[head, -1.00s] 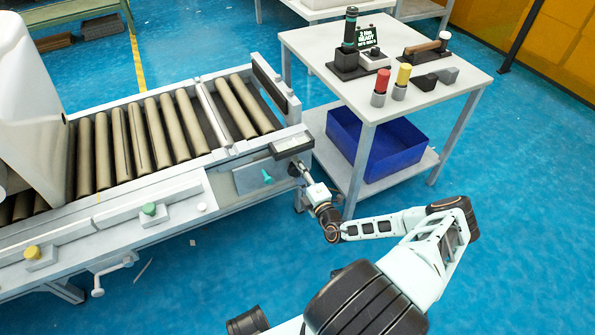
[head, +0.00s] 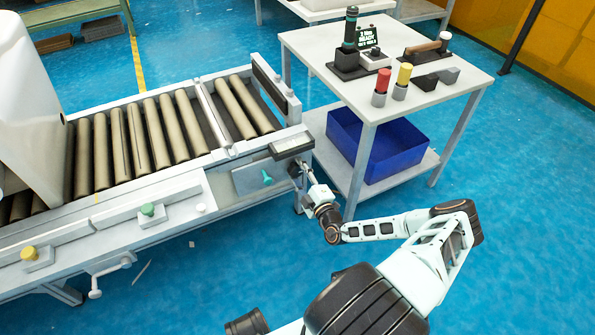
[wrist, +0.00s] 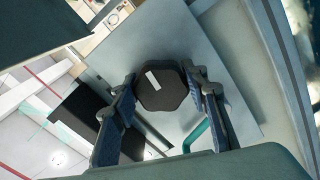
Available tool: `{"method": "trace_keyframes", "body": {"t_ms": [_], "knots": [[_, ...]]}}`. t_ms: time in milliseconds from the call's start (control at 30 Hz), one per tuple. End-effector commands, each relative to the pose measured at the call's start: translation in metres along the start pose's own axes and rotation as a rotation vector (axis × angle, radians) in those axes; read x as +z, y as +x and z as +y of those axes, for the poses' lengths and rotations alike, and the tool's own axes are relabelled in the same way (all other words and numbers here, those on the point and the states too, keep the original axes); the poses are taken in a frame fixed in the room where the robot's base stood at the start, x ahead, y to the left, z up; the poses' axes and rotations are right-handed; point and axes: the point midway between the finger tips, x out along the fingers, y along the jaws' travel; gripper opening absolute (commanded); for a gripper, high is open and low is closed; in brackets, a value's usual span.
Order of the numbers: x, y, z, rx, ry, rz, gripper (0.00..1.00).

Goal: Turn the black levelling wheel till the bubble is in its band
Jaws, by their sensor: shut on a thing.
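The black levelling wheel (wrist: 158,92) is a dark knob with flat sides and one white mark on its face, set against a grey plate. My gripper (wrist: 160,82) has one finger on each side of it and is shut on it. In the head view my gripper (head: 308,178) is at the conveyor's near right corner, and the wheel is mostly hidden there. The level's pale window (head: 292,146) sits in a dark frame just above. The bubble and its band are too small to tell.
The roller conveyor (head: 190,200) carries a large white piece (head: 28,110) at left. A teal handle (head: 266,177) is beside the wheel. A white table (head: 440,102) with tools and a blue bin (head: 400,160) underneath stands at right. Blue floor lies open in front.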

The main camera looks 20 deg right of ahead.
Motion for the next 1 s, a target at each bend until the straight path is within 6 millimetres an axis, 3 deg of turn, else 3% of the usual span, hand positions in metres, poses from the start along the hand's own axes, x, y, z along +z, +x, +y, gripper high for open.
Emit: {"method": "trace_keyframes", "body": {"t_ms": [133, 167, 300, 700, 1000], "knots": [[-0.0015, 0.0009, 0.0006, 0.001, -0.001, 0.003, 0.17], [-0.0015, 0.0009, 0.0006, 0.001, -0.001, 0.003, 0.43], [-0.0012, 0.0007, 0.0004, 0.001, -0.001, 0.002, 0.59], [-0.0007, 0.0002, 0.0007, 0.000, -0.029, 0.001, 0.59], [-0.0014, 0.0001, 0.0021, 0.000, -0.283, 0.001, 0.59]]}}
